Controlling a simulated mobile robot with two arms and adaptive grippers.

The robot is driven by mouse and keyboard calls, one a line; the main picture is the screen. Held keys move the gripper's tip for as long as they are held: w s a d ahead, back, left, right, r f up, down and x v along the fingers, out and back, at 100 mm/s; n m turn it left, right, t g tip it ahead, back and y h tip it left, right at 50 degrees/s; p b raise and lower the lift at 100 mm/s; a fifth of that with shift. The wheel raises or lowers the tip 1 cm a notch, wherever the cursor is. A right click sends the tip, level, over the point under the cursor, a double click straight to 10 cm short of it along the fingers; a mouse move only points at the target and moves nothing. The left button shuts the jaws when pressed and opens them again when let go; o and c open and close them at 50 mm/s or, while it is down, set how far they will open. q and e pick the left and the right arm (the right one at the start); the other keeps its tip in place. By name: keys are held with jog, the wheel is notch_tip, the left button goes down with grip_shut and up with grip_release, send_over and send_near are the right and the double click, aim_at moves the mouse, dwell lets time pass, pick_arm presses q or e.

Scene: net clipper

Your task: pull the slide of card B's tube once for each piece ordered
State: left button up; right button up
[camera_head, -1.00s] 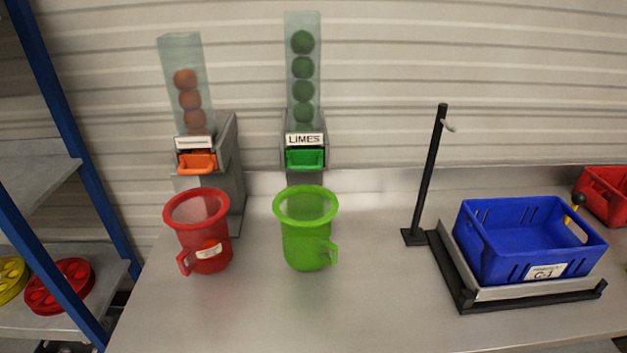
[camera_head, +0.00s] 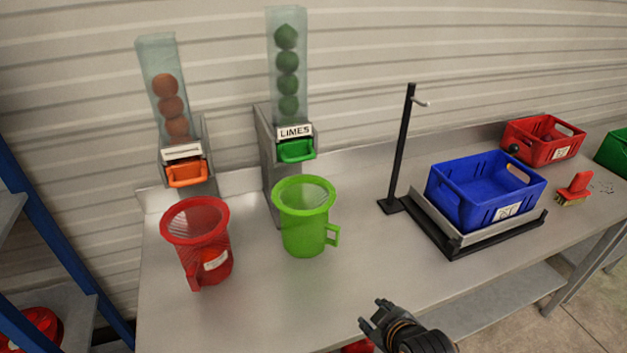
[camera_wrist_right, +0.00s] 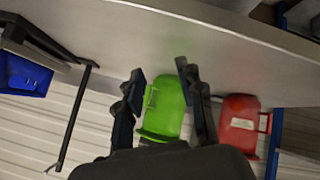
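A clear tube of orange balls (camera_head: 165,85) stands at the left above an orange slide handle (camera_head: 187,174); its label is too small to read. A tube of green balls (camera_head: 287,62), labelled LIMES, stands right of it above a green slide handle (camera_head: 296,150). A red jug (camera_head: 205,240) and a green jug (camera_head: 303,220) stand in front of the dispensers. My right gripper (camera_head: 372,314) is open and empty at the table's front edge, right of and nearer than the green jug. I see no card marked B. My left gripper is out of view.
A blue crate (camera_head: 480,190) sits on a black-framed scale, beside a black post (camera_head: 402,150) with a hook. A red crate (camera_head: 543,140) and a red brush (camera_head: 574,188) lie farther right. The table between jugs and scale is clear.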

jog(key=w+a+r+n+t+y, duration=0.1)
jog(key=w+a+r+n+t, duration=0.25)
jog(key=w+r, duration=0.45)
jog(key=n+t+y, duration=0.3)
jog(key=n+t, duration=0.1)
jog(key=n, duration=0.5)
send_near(302, 160)
jog(key=b+x, duration=0.4)
jog(key=x, duration=0.6)
jog(key=shift+a+f+b, duration=0.1)
jog(key=shift+b, duration=0.25)
jog(key=shift+w, duration=0.3)
jog(key=shift+c, duration=0.4)
grip_shut()
